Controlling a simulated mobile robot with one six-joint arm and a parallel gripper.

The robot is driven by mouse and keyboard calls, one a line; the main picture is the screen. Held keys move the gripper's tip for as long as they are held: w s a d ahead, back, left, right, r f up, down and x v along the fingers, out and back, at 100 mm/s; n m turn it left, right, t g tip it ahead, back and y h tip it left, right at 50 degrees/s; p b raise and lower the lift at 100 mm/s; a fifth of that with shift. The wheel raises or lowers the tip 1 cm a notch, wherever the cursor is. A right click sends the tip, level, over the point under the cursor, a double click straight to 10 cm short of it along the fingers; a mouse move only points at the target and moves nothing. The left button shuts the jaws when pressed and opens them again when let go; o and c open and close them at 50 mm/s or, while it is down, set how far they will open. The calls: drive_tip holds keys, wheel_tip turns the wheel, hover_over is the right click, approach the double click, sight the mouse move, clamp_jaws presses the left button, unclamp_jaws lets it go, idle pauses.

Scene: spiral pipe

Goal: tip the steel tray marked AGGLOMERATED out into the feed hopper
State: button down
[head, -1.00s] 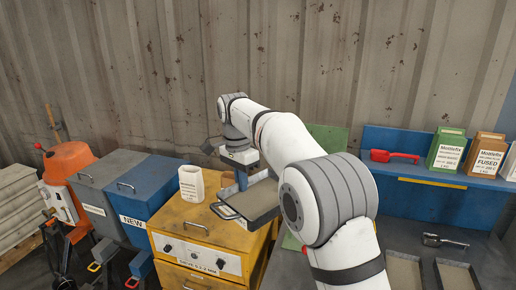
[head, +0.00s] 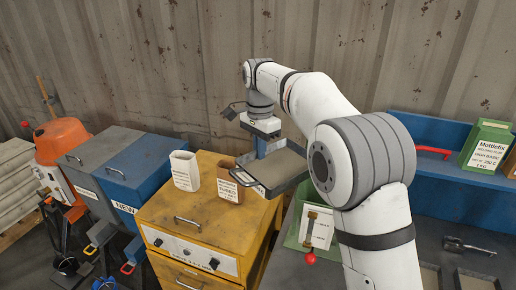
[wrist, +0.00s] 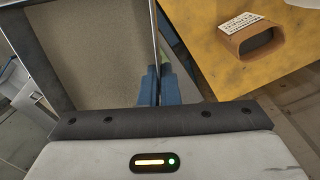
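My gripper (head: 268,146) has blue fingers shut on the edge of a shallow steel tray (head: 262,183), held above the right side of a yellow cabinet. In the wrist view the tray (wrist: 151,42) fills the upper left, with the blue fingers (wrist: 156,86) at its near right corner. A flat grey-brown layer (wrist: 95,45) covers its floor. The tray looks about level. No AGGLOMERATED marking is readable on it. I cannot tell for sure which thing is the feed hopper; an orange rounded machine (head: 62,142) stands at the far left.
The yellow cabinet (head: 190,240) carries a white container (head: 185,170) and a brown carton (head: 229,183), close to the tray. Grey (head: 105,146) and blue (head: 150,160) bins stand left of it. A green box with a red knob (head: 310,256) is below right. A blue shelf (head: 440,195) lies right.

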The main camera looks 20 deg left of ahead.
drive_tip(key=shift+s+d+f+y, duration=0.15)
drive_tip(key=shift+d+f+y, duration=0.3)
drive_tip(key=shift+d+y, duration=0.15)
drive_tip(key=shift+d+r+y, duration=0.25)
drive_tip(key=shift+r+y, duration=0.75)
drive_tip(key=shift+r, duration=0.3)
drive_tip(key=shift+d+r+y, duration=0.5)
drive_tip(key=shift+r+y, duration=0.25)
drive_tip(key=shift+r, duration=0.15)
drive_tip(key=shift+d+r+y, duration=0.5)
drive_tip(key=shift+r+y, duration=0.25)
drive_tip(key=shift+r, duration=0.15)
drive_tip(key=w+d+r+g+y+b, duration=0.1)
drive_tip(key=d+r+y+b, duration=0.1)
drive_tip(key=d+y, duration=0.6)
drive_tip(key=w+d+r+n+g+y+b, duration=0.1)
drive_tip(key=d+y+b, duration=0.3)
drive_tip(key=d+y, duration=0.4)
drive_tip(key=shift+d+r+b, duration=0.3)
drive_tip(key=shift+d+r, duration=0.25)
drive_tip(key=shift+d, duration=1.65)
idle(0.8)
